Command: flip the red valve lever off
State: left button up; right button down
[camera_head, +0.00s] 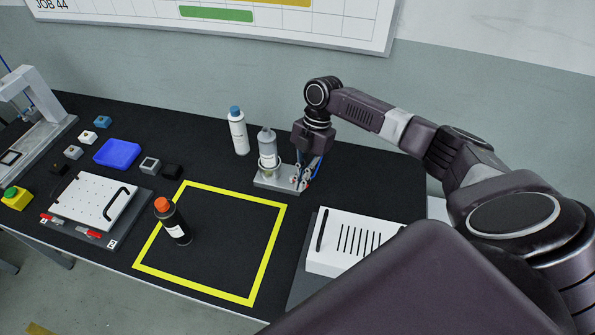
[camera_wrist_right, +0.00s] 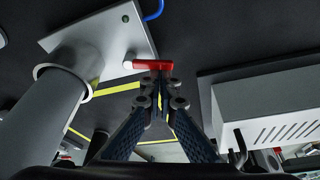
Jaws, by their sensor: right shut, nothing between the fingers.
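The red valve lever (camera_wrist_right: 154,65) shows in the right wrist view as a short red bar with a pale round end at its left. It lies crosswise just beyond my right fingertips (camera_wrist_right: 160,88); I cannot tell whether they touch it. In the head view my right gripper (camera_head: 304,172) points down at the right end of a grey base plate (camera_head: 266,181), and its fingers largely hide the lever there. The gripper is shut with nothing between its fingers. A grey cylinder (camera_head: 268,150) stands on the plate beside it. My left gripper is out of view.
A blue hose (camera_wrist_right: 154,10) runs close to the lever. A white bottle with a blue cap (camera_head: 238,132) stands left of the plate. A white slotted box (camera_head: 347,240) is nearer, to the right.

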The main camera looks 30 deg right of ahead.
jog(key=shift+d, duration=0.55)
jog(key=shift+w+d, duration=0.1)
jog(key=shift+w+d+r, duration=0.1)
jog(key=shift+d, duration=0.1)
dwell(0.3)
jog(key=shift+r, duration=0.15)
jog(key=v, duration=1.1)
jog(key=shift+r, duration=0.25)
jog(key=shift+a, duration=0.15)
